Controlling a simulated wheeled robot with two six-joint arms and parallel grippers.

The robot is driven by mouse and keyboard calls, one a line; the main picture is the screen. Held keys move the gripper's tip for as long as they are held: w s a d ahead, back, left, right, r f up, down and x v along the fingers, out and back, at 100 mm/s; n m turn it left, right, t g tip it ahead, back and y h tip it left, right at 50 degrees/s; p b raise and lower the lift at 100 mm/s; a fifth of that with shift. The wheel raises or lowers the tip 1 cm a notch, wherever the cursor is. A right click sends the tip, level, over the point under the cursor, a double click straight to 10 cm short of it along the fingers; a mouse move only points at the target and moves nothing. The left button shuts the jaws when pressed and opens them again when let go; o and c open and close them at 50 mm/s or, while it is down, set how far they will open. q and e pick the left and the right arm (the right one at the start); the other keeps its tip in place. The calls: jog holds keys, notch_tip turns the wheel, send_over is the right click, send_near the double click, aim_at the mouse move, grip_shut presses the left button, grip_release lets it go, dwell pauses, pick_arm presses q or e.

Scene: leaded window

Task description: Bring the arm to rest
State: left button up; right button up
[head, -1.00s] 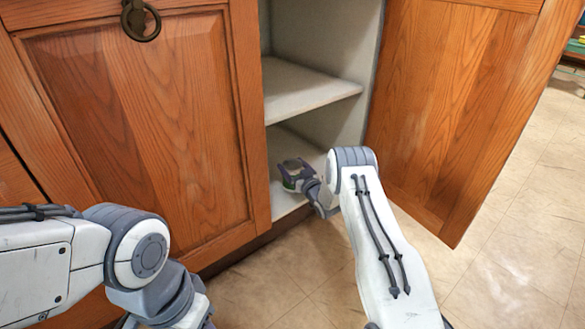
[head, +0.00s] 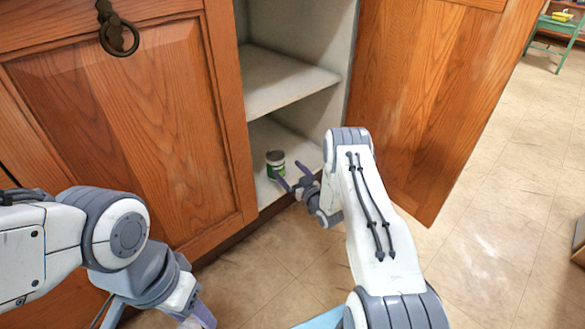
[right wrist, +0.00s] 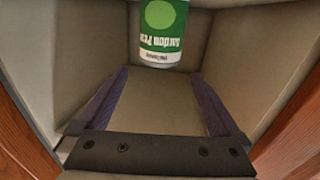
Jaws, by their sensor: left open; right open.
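A small can with a green and white label (head: 275,163) stands upright on the cabinet's lower board (head: 262,190). It also shows in the right wrist view (right wrist: 163,35), its label lettering upside down there. My right gripper (head: 291,175) is open and empty, just in front of the can at the cabinet opening. Its two fingers lie apart in the right wrist view (right wrist: 160,95), with a gap between them and the can. My left gripper (head: 201,317) shows only in part at the bottom edge of the head view, open, low in front of the closed door.
The right cabinet door (head: 435,100) stands wide open beside my right arm. The left door (head: 130,110) with a ring handle (head: 118,38) is shut. An empty shelf (head: 285,80) is above the can.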

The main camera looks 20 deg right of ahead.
jog(key=shift+s+d, duration=0.15)
jog(key=shift+s, duration=0.9)
jog(key=s+a+r+g+h, duration=0.2)
jog(key=a+r+g+h, duration=0.15)
jog(key=r+g, duration=0.5)
jog(key=s+a+r+m+g, duration=0.1)
jog(key=s+a+r+g, duration=0.15)
jog(key=s, duration=0.65)
jog(key=s+a+r+g, duration=0.2)
jog(key=s+a+r, duration=0.1)
jog(key=s, duration=0.5)
jog(key=s+a+r+m+g, duration=0.1)
jog(key=s+a+r+g, duration=0.15)
jog(key=s, duration=0.65)
jog(key=s+a+r+n+g+y+p, duration=0.1)
jog(key=s+a+r+n+p, duration=0.2)
jog(key=s+a+r+p, duration=0.3)
jog(key=s+a+r+n+g+p, duration=0.1)
jog(key=s+a+r+n+p, duration=0.15)
jog(key=s+r+p, duration=0.4)
jog(key=s+a+r+n+y+p, duration=0.15)
jog(key=a+r+p, duration=0.3)
jog(key=r, duration=0.45)
notch_tip(320, 180, up, 37)
jog(key=p, duration=3.6)
jog(key=shift+s+a+r+h, duration=0.15)
jog(key=shift+s+a+h, duration=0.15)
jog(key=shift+h, duration=0.1)
